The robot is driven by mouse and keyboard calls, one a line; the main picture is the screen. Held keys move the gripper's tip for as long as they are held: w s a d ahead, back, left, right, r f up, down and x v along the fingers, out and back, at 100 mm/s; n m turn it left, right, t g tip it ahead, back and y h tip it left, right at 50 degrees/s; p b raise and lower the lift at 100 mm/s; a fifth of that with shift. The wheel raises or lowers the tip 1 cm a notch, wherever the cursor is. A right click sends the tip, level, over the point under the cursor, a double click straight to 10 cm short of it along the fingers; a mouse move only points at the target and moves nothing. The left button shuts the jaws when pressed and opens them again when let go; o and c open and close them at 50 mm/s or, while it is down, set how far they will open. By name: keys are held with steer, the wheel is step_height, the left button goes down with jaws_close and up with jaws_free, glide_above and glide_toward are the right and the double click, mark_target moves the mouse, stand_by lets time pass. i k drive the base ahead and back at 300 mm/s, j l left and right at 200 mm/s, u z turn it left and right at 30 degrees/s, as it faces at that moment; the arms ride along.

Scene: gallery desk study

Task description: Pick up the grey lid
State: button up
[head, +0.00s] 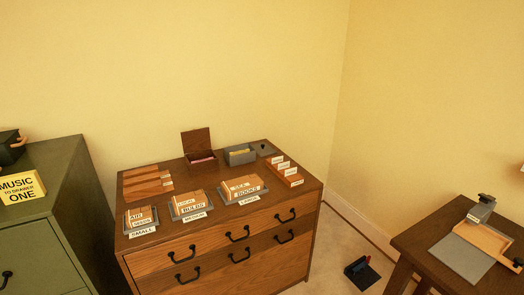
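A small flat grey piece with a dark knob, which looks like the grey lid (265,151), lies at the back right of the wooden dresser top. It is just right of an open grey box (239,156) with something yellowish inside. My gripper is not in view.
The dresser (215,262) also holds an open brown box (197,144), a divided card tray (284,170), wooden strips (147,183) and several labelled wooden blocks on grey trays. A green cabinet (60,215) stands left, a dark table (420,238) right. A dark object (361,272) lies on the floor.

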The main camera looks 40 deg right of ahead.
mark_target(263, 149)
steer(key=i+j+z, duration=0.1)
steer(key=z, duration=0.25)
steer(key=i+j+z, duration=0.15)
steer(key=z, duration=0.15)
steer(key=i+j+z, duration=0.2)
steer(key=z, duration=0.15)
